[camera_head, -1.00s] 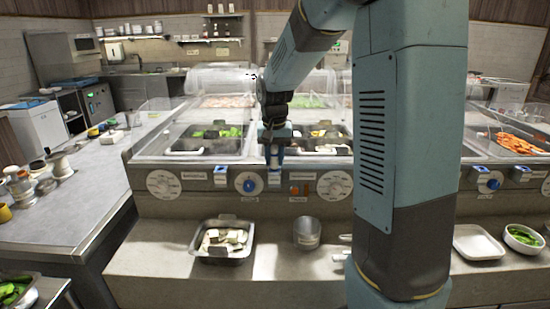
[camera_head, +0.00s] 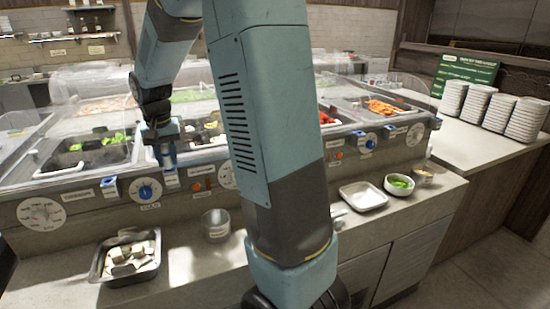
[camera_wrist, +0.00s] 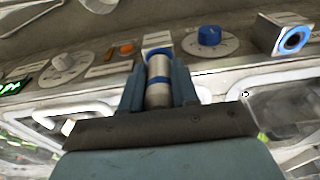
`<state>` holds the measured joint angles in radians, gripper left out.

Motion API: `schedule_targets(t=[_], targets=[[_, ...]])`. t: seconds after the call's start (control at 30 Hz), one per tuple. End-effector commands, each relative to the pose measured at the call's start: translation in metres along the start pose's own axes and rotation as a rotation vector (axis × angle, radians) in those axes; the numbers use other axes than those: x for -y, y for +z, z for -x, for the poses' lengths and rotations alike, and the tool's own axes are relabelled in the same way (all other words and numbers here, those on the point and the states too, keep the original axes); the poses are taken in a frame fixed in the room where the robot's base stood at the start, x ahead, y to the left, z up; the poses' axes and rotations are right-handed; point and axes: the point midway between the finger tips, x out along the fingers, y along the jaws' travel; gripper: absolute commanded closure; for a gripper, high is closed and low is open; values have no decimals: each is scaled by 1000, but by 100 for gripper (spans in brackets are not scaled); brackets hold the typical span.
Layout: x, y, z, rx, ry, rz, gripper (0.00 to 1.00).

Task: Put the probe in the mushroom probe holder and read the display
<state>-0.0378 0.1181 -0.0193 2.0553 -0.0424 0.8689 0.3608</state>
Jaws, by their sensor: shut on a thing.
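My gripper (camera_head: 165,150) is over the front edge of the food counter. In the wrist view my gripper (camera_wrist: 158,88) is shut on the probe (camera_wrist: 158,82), a grey metal cylinder. A blue ring shows at the probe's far end; I cannot tell whether it belongs to the probe or the holder. A probe holder (camera_head: 172,182) is right below my gripper; I cannot tell whether the probe is inside it. Another blue-ringed holder (camera_wrist: 291,40) is at the right in the wrist view. Labels are unreadable. A green display (camera_wrist: 12,87) is at the left edge, its reading unclear.
A blue knob (camera_head: 147,190) and an orange button (camera_head: 198,185) flank the holder. On the lower shelf are a metal pan (camera_head: 98,262), a metal cup (camera_head: 216,222), a white tray (camera_head: 362,196) and a bowl (camera_head: 398,184). Clear covers stand behind.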

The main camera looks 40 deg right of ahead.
Motion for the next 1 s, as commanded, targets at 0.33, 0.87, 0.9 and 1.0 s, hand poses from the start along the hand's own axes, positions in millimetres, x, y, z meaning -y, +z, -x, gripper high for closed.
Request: schedule_targets(t=[0.33,0.87,0.9,1.0], targets=[[0,-1,11,-1,0,0,100],[0,-4,36,-1,0,0,100],[0,-4,38,-1,0,0,100],[0,-5,43,-2,-1,0,100]])
